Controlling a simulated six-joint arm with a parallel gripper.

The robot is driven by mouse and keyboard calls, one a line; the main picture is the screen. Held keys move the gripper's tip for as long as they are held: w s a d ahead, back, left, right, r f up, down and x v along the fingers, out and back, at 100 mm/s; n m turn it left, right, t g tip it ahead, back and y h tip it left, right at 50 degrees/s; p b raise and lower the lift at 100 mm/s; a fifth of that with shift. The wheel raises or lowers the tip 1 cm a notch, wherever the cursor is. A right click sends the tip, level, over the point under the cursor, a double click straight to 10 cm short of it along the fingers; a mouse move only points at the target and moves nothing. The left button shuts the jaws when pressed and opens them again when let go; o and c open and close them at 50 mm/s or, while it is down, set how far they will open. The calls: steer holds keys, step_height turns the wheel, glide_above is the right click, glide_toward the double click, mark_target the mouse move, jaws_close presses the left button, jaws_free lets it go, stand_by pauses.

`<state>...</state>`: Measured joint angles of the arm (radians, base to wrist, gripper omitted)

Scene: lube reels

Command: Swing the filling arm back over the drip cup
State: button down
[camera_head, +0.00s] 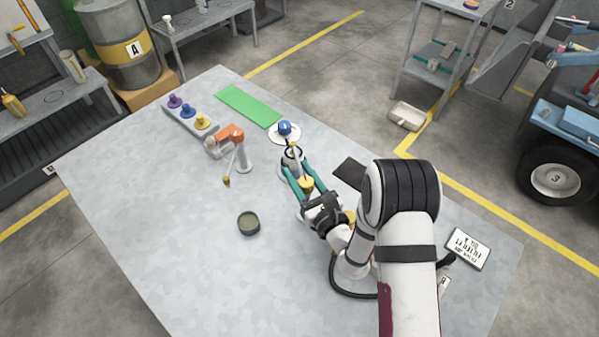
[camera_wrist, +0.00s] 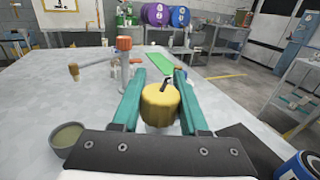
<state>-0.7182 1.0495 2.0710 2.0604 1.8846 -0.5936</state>
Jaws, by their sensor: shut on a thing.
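The filling arm (camera_head: 233,160) stands on the table as a grey post with an orange top. Its thin arm ends in a brassy tip (camera_head: 227,181). In the wrist view the orange-topped post (camera_wrist: 124,62) has its arm reaching left to the tip (camera_wrist: 74,72). The dark round drip cup (camera_head: 249,223) stands nearer; the tip is apart from it, not above it. My gripper (camera_head: 294,167) has teal fingers, right of the filling arm. It is shut on a yellow-topped piece (camera_wrist: 160,102); the piece's lower part is mostly hidden.
A rack with purple, blue and yellow knobs (camera_head: 187,112) is behind the filling arm. A green strip (camera_head: 248,105) and a blue-topped piece on a white disc (camera_head: 284,130) are further back. A dark pad (camera_head: 350,172) is right of my gripper. The front-left table is clear.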

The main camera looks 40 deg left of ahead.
steer(key=shift+s+n+g+y, duration=0.2)
steer(key=shift+n+g+y, duration=0.1)
steer(key=shift+n+g, duration=0.55)
steer(key=shift+c, duration=2.1)
jaws_free()
steer(key=v, duration=1.5)
steer(key=shift+w+d, duration=0.1)
steer(key=shift+d, duration=0.25)
